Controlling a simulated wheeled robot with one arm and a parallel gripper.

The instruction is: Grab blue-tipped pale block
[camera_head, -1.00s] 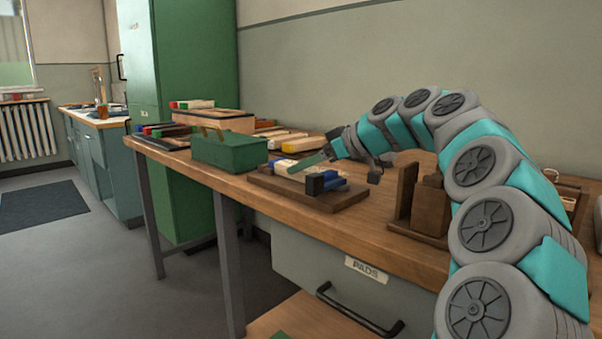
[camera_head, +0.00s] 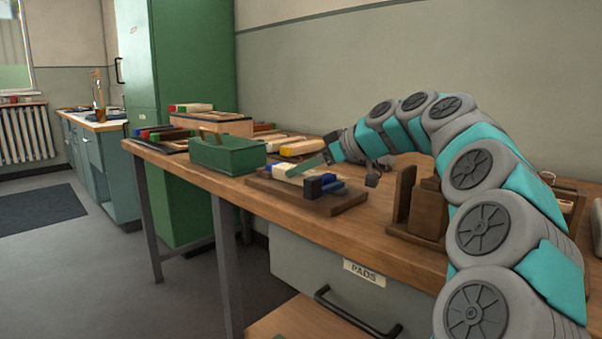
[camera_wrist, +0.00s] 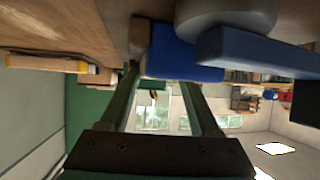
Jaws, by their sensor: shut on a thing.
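The pale block (camera_head: 289,172) with a blue tip (camera_head: 268,167) lies on a brown wooden board (camera_head: 340,204) on the workbench. In the wrist view the green fingers (camera_wrist: 165,88) run up to a blue surface (camera_wrist: 185,58), which looks like the block's blue part. The fingers hide part of the block, and the exact contact is hard to see.
A blue fixture with a dark end (camera_head: 322,187) sits on the board close to the block. A green box (camera_head: 228,157) stands to the left. Wooden stands (camera_head: 420,205) are to the right. Several coloured blocks lie behind. The bench's front edge is clear.

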